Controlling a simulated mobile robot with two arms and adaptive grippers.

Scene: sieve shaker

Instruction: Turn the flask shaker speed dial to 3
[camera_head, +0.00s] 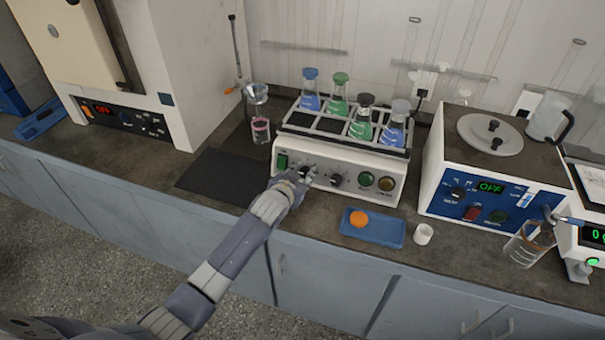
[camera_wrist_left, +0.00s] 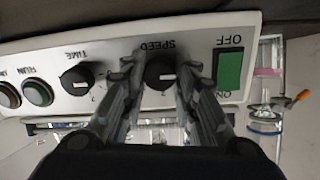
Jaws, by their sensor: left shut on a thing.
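The flask shaker (camera_head: 340,150) stands on the bench in the head view, its front panel facing me. My left gripper (camera_head: 298,178) is at the left part of that panel. In the left wrist view, where the panel shows upside down, the black speed dial (camera_wrist_left: 160,72) sits between the fingers of my left gripper (camera_wrist_left: 160,75), which is shut on it. The fingers cover the numbers around the dial, so I cannot read its setting. The time dial (camera_wrist_left: 76,80) and the green power switch (camera_wrist_left: 229,70) flank it. My right gripper is not in view.
Several flasks with blue and green liquid (camera_head: 338,95) stand on top of the shaker. A blue tray (camera_head: 385,232) with an orange thing and a small white cup (camera_head: 423,234) lie in front to the right. A dark mat (camera_head: 215,176) lies to the left.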

